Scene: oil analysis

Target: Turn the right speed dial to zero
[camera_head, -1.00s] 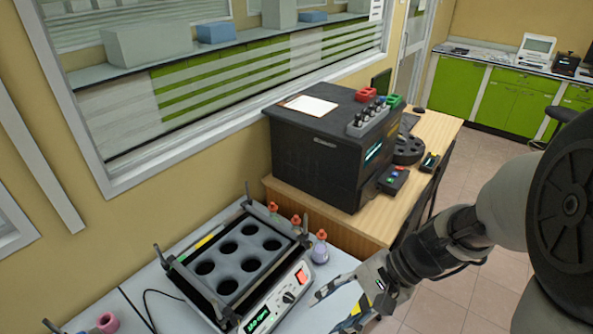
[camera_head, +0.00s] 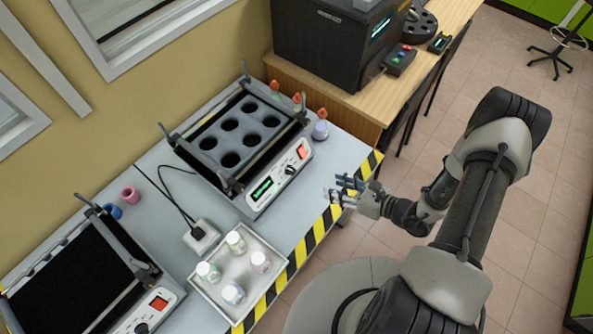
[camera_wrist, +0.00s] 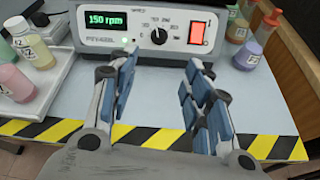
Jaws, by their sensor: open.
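The right shaker (camera_head: 241,130) is a grey rack with round holes on a white control box. Its front panel carries a black speed dial (camera_head: 290,169), which also shows in the wrist view (camera_wrist: 158,36), between a green display (camera_wrist: 106,20) reading 150 rpm and a red switch (camera_wrist: 197,34). The dial's pointer is too small to read surely. My gripper (camera_head: 341,190) is open and empty over the table's striped front edge, in front of the panel. In the wrist view my gripper (camera_wrist: 160,72) has its fingers spread below the dial, apart from it.
A left shaker (camera_head: 82,285) with a black top stands nearer. A white tray (camera_head: 212,288) with several capped bottles lies between the shakers, beside a white socket block (camera_head: 201,236). A purple flask (camera_head: 320,130) stands right of the right shaker. The table before the panel is clear.

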